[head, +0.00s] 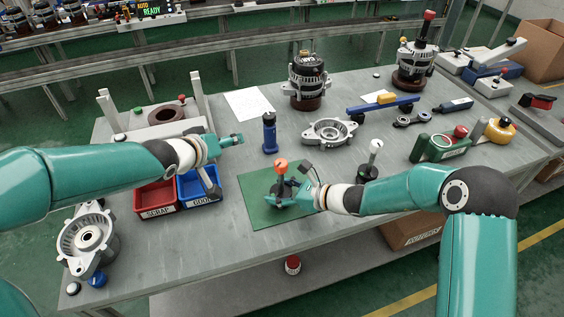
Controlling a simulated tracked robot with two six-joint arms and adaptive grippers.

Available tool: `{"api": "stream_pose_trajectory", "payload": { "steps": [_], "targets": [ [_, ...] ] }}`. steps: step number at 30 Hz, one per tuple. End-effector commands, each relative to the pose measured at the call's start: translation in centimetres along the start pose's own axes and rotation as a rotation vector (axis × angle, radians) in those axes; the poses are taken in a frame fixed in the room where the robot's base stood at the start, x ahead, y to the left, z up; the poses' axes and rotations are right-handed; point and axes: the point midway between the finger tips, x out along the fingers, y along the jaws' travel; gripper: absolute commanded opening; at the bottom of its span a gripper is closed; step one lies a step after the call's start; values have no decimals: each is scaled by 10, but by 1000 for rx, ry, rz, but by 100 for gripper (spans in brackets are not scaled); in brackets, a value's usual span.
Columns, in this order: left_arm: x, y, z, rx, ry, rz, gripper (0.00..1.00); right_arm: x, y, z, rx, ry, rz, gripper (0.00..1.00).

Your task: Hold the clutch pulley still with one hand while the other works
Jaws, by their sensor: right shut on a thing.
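The green mat (258,222) lies at the front middle of the table. On it stands a small dark round part, seemingly the clutch pulley (279,201), with an orange-topped tool (281,166) upright at it. My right gripper (287,192) reaches in from the right and is shut on the dark part at mat height. The fingers hide much of this part. My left gripper (238,138) is in the air, left of the blue upright cylinder (269,132) and above the bins; nothing shows between its fingers, and their gap is too small to judge.
A red bin (155,199) and a blue bin (203,187) stand under my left arm. An alternator (308,82) and a grey housing (330,131) stand behind the mat. A dark part with a knobbed stem (371,162) stands to its right.

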Motion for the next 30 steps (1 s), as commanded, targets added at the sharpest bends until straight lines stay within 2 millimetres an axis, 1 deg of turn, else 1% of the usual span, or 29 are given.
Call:
{"api": "stream_pose_trajectory", "payload": {
  "steps": [1, 3, 5, 6, 9, 13, 17, 20, 23, 30],
  "targets": [
    [-6, 2, 2, 104, 17, 40, 59, 0, 0, 1, 0, -1, 0, 29],
    [-14, 10, 8, 257, 36, 110, 59, 0, 0, 1, 0, -1, 0, 29],
    [-21, 18, 16, 376, 46, 173, 59, 0, 0, 1, 0, -1, 0, 29],
    [-26, 23, 22, 449, 50, 215, 59, 0, 0, 1, 0, -1, 0, 29],
    [-39, 35, 40, 597, 52, 313, 59, 0, 0, 1, 0, -1, 0, 29],
    [-52, 46, 59, 723, 49, 409, 59, 0, 0, 1, 0, -1, 0, 29],
    [-58, 51, 70, 781, 44, 459, 59, 0, 0, 1, 0, -1, 0, 29],
    [-53, 55, 74, 793, 43, 471, 59, 0, 0, 1, 0, -2, 0, 29],
    [-42, 60, 75, 793, 43, 472, 59, 0, 0, 1, 0, -2, 0, 29],
    [-3, 79, 82, 792, 40, 471, 59, 0, 0, 1, -1, -2, 0, 29]
  ]
}}
